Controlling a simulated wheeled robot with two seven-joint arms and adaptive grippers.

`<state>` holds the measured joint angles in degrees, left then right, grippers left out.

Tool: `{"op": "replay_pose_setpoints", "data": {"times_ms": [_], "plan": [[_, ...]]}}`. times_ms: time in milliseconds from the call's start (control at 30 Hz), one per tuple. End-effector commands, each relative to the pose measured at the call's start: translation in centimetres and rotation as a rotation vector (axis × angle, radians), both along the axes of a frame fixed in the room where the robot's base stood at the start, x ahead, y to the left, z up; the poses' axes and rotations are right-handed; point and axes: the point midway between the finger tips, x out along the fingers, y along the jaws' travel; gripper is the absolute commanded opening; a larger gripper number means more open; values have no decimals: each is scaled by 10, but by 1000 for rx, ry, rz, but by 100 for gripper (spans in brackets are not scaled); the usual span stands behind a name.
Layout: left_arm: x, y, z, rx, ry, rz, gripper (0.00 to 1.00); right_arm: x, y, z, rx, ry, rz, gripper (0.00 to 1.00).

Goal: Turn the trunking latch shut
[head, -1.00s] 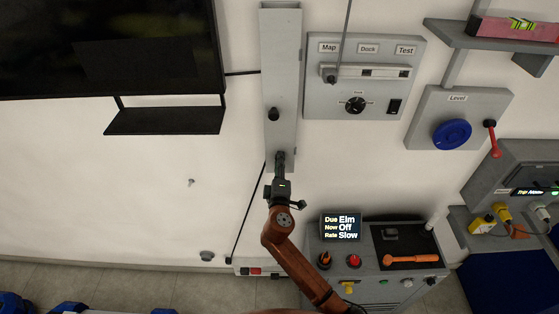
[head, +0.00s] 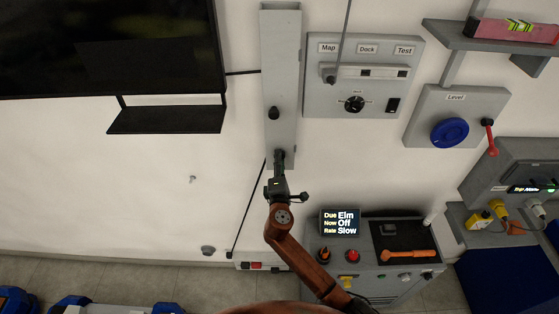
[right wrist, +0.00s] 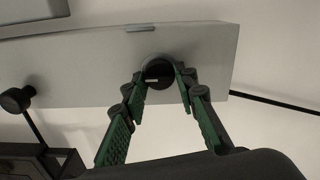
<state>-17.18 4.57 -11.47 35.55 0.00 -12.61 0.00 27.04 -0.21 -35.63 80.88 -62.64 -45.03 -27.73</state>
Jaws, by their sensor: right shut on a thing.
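The trunking (head: 281,60) is a tall grey box on the wall, left of the labelled panel. The trunking latch (right wrist: 158,70) is a round black knob with a pale mark on it, near the trunking's lower end. My right gripper (head: 279,157) reaches up to it from below in the head view. In the right wrist view its green-padded fingers (right wrist: 163,88) are shut on the latch, one at each side. The latch is mostly hidden by the gripper in the head view. My left gripper is out of view.
A second black knob (head: 274,113) stands out higher on the trunking. The labelled panel (head: 363,100) is close on the right, a black shelf (head: 165,121) on the left. A console (head: 375,278) with an orange-handled tool stands below right. The wall at left is mostly clear.

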Motion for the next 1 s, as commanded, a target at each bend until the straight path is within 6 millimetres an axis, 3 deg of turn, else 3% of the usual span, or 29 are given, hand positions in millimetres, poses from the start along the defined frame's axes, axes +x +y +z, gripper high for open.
{"op": "replay_pose_setpoints", "data": {"times_ms": [167,200,433,767,1000], "plan": [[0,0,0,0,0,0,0,-1,1,-2,-1,3,3,2],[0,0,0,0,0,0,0,-1,1,-2,-1,3,3,28],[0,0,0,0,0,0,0,0,1,-1,0,1,1,44],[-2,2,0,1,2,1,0,-3,0,-1,1,1,1,44],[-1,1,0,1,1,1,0,-38,0,-2,4,3,1,44]]}}
